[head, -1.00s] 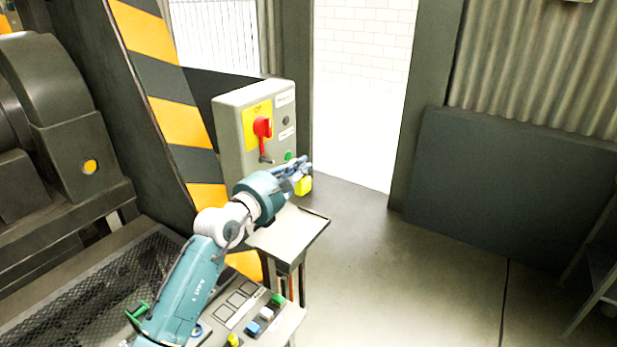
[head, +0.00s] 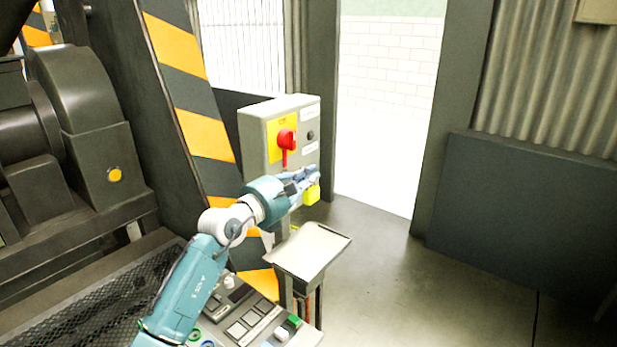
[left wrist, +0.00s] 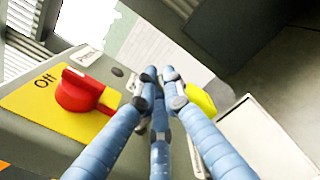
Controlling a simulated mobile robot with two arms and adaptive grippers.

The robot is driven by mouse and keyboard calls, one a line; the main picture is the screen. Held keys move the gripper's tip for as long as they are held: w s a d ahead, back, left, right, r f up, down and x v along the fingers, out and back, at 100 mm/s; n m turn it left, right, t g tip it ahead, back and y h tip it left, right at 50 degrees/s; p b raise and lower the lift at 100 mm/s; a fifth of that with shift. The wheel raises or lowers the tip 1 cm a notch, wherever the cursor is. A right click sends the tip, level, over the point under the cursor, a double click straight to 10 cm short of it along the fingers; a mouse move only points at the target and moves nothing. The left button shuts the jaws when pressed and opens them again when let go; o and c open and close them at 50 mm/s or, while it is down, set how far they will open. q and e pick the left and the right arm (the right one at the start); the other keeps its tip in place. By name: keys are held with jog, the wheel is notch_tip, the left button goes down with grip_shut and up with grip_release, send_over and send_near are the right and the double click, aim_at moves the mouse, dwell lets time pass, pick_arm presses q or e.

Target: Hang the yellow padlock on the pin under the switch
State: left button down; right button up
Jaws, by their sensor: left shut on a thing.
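The yellow padlock (head: 312,194) is held at the fingertips of my left gripper (head: 300,180). In the left wrist view the yellow padlock (left wrist: 201,100) shows just right of the closed blue fingers (left wrist: 160,85), partly hidden by them. The red switch (head: 287,140) sits on a yellow plate on the grey box (head: 255,135). In the left wrist view the red switch (left wrist: 80,92) lies left of the fingers, beside the word "Off". The gripper is in front of the lower part of the box. The pin under the switch cannot be made out clearly. My right gripper is not in view.
A small pale tray (head: 312,250) on a stand is below the gripper. A button panel (head: 250,325) is at the bottom. A striped post (head: 190,90) stands left of the box. Open floor (head: 400,290) lies to the right.

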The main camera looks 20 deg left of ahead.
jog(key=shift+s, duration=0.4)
pick_arm(q)
jog(key=shift+w+a+b, duration=0.25)
jog(key=shift+a+b, duration=0.3)
jog(key=shift+a, duration=0.1)
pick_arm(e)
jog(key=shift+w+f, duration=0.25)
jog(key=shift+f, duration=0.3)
pick_arm(q)
jog(key=shift+w+a+b, duration=0.15)
jog(key=shift+a+b, duration=0.35)
jog(key=shift+w+a+b, duration=0.15)
jog(key=shift+a+b, duration=0.3)
jog(key=shift+a, duration=0.05)
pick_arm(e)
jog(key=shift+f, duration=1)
pick_arm(q)
jog(key=shift+a, duration=0.25)
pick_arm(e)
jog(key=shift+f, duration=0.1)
pick_arm(q)
jog(key=shift+w+f, duration=0.1)
jog(key=shift+f, duration=0.05)
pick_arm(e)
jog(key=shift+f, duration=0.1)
